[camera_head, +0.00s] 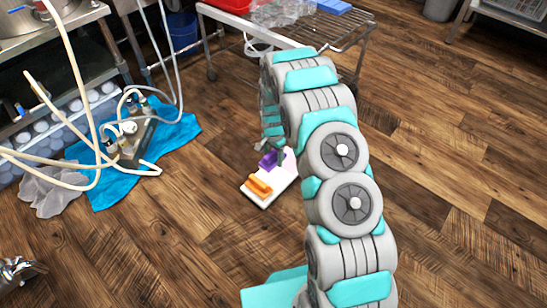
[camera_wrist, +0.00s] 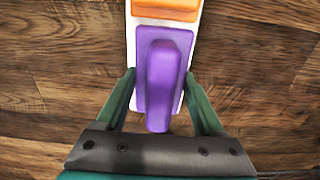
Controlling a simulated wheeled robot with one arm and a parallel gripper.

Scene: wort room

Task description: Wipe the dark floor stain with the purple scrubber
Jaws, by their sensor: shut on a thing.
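The purple scrubber (camera_head: 267,160) lies on a white tray (camera_head: 262,199) on the wooden floor, behind an orange scrubber (camera_head: 259,187). In the wrist view the purple scrubber (camera_wrist: 163,75) fills the space between the fingers of my gripper (camera_wrist: 160,80), with the orange scrubber (camera_wrist: 166,8) ahead of it on the white tray (camera_wrist: 131,45). My gripper is shut on the purple scrubber, which still appears to be over the tray. In the head view my arm hides part of the floor and most of the gripper. I cannot clearly make out the stain among the dark planks.
A wire cart (camera_head: 335,35) stands behind my arm. At left, a pump with hoses (camera_head: 130,135) sits on a blue cloth (camera_head: 180,135), beside a grey cloth (camera_head: 52,192). A metal object (camera_head: 15,270) lies at lower left. The floor at right is clear.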

